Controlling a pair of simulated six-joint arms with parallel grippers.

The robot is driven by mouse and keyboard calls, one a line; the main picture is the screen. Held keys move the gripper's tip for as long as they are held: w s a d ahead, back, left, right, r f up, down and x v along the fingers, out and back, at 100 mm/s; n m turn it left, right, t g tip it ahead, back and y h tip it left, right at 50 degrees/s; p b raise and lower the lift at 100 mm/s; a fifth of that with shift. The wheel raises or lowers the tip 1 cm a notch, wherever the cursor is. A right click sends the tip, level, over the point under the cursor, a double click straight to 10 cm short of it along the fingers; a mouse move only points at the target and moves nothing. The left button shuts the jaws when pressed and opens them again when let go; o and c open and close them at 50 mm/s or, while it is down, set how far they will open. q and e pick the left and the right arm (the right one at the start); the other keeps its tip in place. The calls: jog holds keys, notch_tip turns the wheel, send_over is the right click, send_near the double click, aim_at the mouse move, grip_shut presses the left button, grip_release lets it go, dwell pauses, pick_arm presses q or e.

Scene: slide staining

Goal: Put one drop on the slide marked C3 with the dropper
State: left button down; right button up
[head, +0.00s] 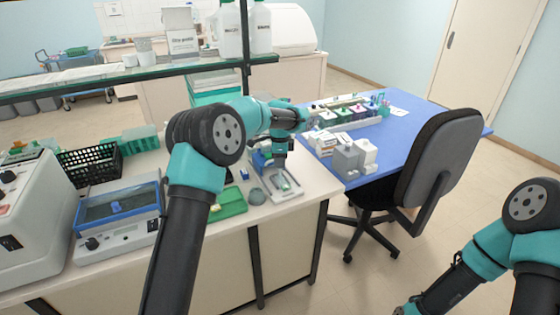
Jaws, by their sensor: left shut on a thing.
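My left gripper (281,157) points down over the right end of the bench, above a pale tray (291,193). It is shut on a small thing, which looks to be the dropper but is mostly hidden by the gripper. A small green and white item (284,183) lies in the pale tray, just below the gripper. Slide marks are too small to read, so I cannot tell which slide is C3. I cannot see a drop.
A green tray (229,203) and a small grey cup (257,196) stand left of the pale tray. A blue-lidded device (118,212) and black basket (90,163) are farther left. A blue table (400,135) holds boxes and racks. An office chair (432,160) stands before it.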

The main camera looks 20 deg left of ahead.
pick_arm(q)
jog(key=shift+r, duration=3.55)
